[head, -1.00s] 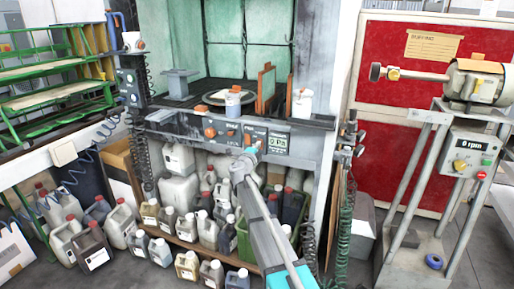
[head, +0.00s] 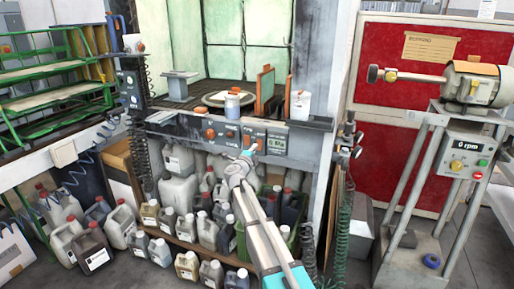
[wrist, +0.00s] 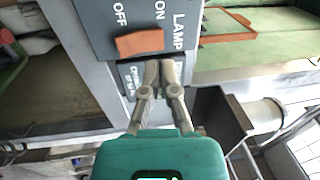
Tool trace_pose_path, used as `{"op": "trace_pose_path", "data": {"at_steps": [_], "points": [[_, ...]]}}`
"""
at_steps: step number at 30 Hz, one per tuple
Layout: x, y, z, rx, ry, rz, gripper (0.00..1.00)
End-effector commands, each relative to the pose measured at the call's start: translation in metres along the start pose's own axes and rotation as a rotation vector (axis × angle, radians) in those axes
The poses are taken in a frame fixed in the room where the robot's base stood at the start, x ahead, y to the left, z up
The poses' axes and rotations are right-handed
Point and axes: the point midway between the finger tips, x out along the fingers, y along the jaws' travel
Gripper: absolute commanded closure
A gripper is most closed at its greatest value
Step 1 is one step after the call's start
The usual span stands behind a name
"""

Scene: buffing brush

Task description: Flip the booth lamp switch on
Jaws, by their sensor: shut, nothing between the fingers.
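The lamp switch (wrist: 140,43) is an orange lever on a grey panel (wrist: 100,22) marked OFF, ON and LAMP in the wrist view. I cannot tell from the lever alone which marking it points to.
A white cup (head: 300,105) and a labelled pot (head: 232,104) stand on the booth ledge. Several jugs (head: 178,160) crowd the space below. A buffing machine (head: 470,85) stands on the right. Coiled hoses (head: 342,235) hang beside the booth.

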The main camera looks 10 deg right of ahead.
Motion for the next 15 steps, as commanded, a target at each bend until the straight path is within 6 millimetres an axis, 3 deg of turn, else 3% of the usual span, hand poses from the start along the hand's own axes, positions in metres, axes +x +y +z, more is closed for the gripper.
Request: {"op": "trace_pose_path", "data": {"at_steps": [6, 15], "points": [[-0.041, -0.013, 0.0, 0.0, -0.004, 0.0, 1.0], [-0.083, -0.025, 0.0, 0.0, -0.004, 0.0, 1.0]]}}
